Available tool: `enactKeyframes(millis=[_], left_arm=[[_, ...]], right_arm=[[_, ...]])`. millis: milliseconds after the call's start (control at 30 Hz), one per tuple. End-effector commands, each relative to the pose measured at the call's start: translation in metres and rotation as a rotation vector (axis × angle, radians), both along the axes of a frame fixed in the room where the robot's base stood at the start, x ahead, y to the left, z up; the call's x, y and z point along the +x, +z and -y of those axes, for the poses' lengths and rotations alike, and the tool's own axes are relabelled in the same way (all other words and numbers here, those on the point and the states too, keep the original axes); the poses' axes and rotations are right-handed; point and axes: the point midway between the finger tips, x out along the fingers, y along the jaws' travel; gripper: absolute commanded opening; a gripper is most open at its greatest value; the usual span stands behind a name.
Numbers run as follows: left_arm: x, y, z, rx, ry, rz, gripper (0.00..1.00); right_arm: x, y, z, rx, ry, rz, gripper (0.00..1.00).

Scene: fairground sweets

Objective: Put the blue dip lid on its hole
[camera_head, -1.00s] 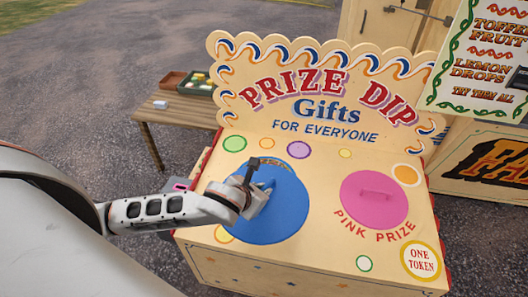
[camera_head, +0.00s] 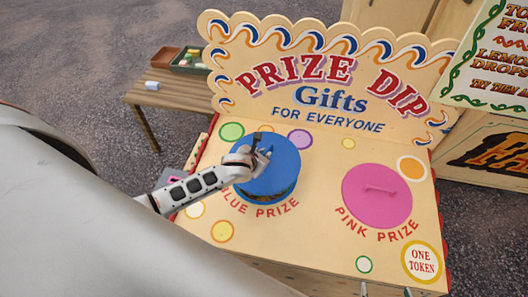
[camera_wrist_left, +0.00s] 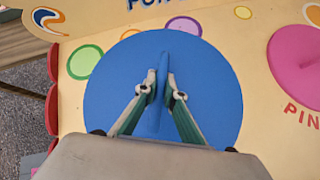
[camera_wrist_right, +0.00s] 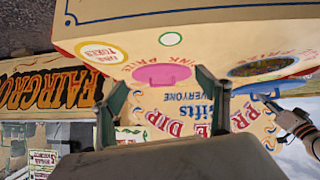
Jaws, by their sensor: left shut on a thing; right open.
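The blue lid (camera_head: 283,155) is a round disc with an upright handle. My left gripper (camera_head: 262,150) is shut on that handle; the left wrist view shows both fingers on either side of it (camera_wrist_left: 158,95). The lid is held over the back part of its hole (camera_head: 286,193), whose dark front edge shows below the lid, above the words BLUE PRIZE. In the right wrist view the hole (camera_wrist_right: 265,66) is open to sight and the lid (camera_wrist_right: 264,91) appears raised off the counter. My right gripper (camera_wrist_right: 162,88) is open and empty, in front of the stall.
The pink lid (camera_head: 377,197) lies on the counter at the right. The scalloped PRIZE DIP board (camera_head: 325,85) stands upright close behind the blue lid. A wooden bench (camera_head: 160,100) with a tray (camera_head: 190,62) is at the back left.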

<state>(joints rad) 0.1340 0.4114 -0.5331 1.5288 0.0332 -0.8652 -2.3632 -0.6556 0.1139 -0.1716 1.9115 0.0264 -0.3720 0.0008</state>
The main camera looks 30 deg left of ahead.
Motion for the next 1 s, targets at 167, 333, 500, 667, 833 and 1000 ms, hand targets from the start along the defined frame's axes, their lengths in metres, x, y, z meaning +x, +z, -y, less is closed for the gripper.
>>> enactKeyframes(millis=[167,333,500,667,833,1000], left_arm=[[0.001,-0.018,0.001,-0.003,0.001,0.000,0.00],[0.003,-0.038,0.000,-0.002,0.000,0.002,0.00],[0.002,-0.059,0.000,-0.002,0.000,-0.002,0.00],[0.005,-0.068,-0.002,0.001,0.001,-0.001,0.00],[0.005,-0.073,-0.001,0.000,0.000,0.001,0.00],[0.006,-0.072,-0.001,-0.001,0.000,0.001,0.00]], right_arm=[[0.002,-0.002,-0.008,0.007,0.022,0.017,0.75],[0.010,-0.007,-0.015,0.018,0.036,0.049,0.75],[0.010,-0.027,-0.023,0.027,0.044,0.049,0.75],[0.009,-0.029,-0.023,0.028,0.045,0.049,0.75],[0.010,-0.031,-0.022,0.026,0.044,0.050,0.75],[0.010,-0.031,-0.021,0.024,0.042,0.049,0.75]])
